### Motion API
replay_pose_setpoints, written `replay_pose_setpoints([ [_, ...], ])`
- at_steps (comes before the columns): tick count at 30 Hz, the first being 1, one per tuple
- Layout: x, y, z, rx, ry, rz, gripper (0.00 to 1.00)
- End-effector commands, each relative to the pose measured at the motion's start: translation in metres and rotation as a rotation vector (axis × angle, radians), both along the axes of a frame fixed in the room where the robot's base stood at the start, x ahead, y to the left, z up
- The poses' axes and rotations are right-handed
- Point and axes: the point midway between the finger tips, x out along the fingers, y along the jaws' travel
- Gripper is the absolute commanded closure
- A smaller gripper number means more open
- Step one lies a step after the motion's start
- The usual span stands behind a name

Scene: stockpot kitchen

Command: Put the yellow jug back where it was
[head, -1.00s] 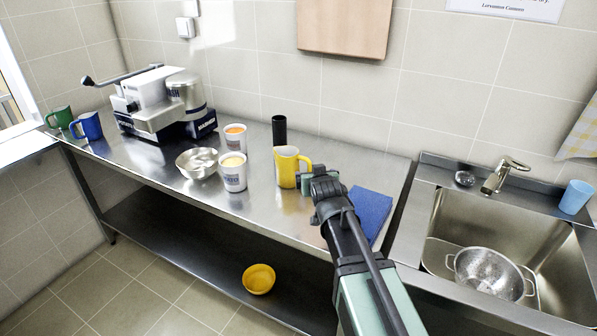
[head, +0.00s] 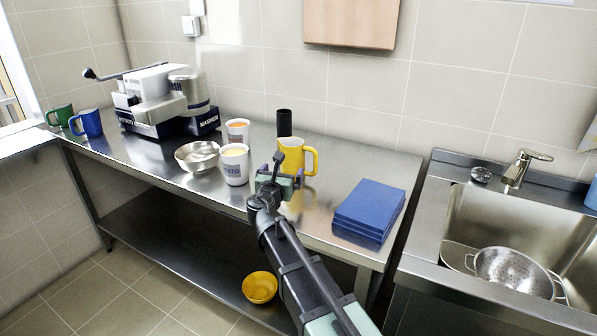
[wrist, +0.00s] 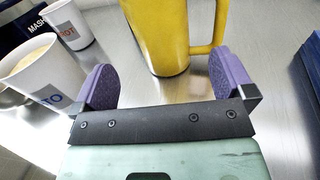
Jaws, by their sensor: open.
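The yellow jug (head: 290,157) stands upright on the steel table, its handle to the right. In the wrist view the jug (wrist: 158,35) is just ahead of my gripper, roughly between the fingers' lines but beyond them, and its top is cut off. My gripper (head: 277,172) is open and empty, in front of the jug. Its two purple fingers (wrist: 168,82) are spread wide in the wrist view, with bare steel between them. The right finger is close to the jug's handle; I cannot tell whether they touch.
A white cup (head: 235,165) stands close to the left of my gripper, with another cup (head: 237,131) behind it. A metal bowl (head: 198,156) is further left. A black cylinder (head: 284,122) stands behind the jug. Blue folded cloths or boards (head: 370,208) lie to the right.

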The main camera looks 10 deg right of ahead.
Motion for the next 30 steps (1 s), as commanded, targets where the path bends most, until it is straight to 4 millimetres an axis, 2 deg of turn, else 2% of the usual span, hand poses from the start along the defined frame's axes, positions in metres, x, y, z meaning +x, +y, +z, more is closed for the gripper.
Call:
replay_pose_setpoints([
  [2, 0.006, -0.002, 0.001, 0.002, 0.0, -0.001, 0.0],
  [9, 0.048, -0.021, 0.001, 0.006, -0.001, -0.002, 0.0],
  [16, 0.058, -0.026, 0.0, 0.009, 0.0, 0.0, 0.0],
  [23, 0.096, -0.042, -0.001, 0.009, -0.002, -0.001, 0.0],
  [30, 0.098, -0.044, -0.001, 0.009, -0.002, 0.0, 0.0],
])
